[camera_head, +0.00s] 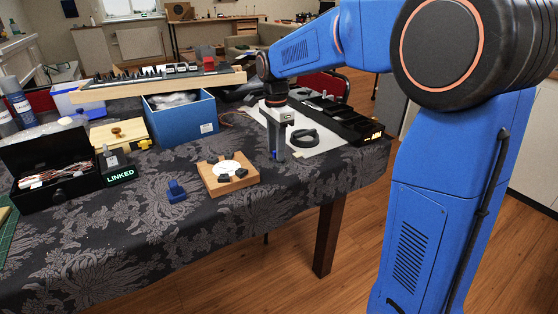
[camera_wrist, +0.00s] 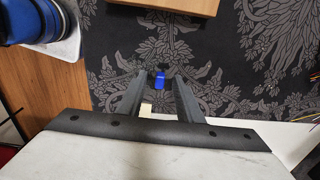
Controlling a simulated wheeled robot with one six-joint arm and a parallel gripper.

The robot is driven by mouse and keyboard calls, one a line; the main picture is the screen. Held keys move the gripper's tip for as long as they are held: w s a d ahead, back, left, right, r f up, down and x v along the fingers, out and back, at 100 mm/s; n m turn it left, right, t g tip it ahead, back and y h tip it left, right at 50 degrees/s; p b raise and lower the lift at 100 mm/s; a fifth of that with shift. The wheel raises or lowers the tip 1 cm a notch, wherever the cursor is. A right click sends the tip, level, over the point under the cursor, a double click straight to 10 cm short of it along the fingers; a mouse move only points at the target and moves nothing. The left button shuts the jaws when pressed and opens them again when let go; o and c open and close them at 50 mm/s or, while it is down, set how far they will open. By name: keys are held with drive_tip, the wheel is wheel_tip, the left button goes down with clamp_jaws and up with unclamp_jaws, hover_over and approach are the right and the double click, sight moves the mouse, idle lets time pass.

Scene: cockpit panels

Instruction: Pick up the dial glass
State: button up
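I cannot make out a clear dial glass with certainty. A round white dial (camera_head: 229,167) with small dark pieces at its edge sits on a wooden block (camera_head: 211,184) near the table's front. My gripper (camera_head: 276,155) points down over the cloth, to the right of the block and apart from it. In the wrist view my gripper (camera_wrist: 159,76) has its two fingers apart. A small blue and black piece (camera_wrist: 160,80) shows between the fingertips; I cannot tell whether it touches them. Part of a wooden edge (camera_wrist: 182,5) shows at the top of that view.
A blue block (camera_head: 176,191) lies left of the wooden block. A white mat (camera_head: 315,146) with a black ring (camera_head: 304,138) and a black tray (camera_head: 350,124) lie behind the gripper.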

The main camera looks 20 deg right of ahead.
drive_tip(key=shift+c, duration=0.4)
clamp_jaws()
drive_tip(key=shift+r, duration=0.15)
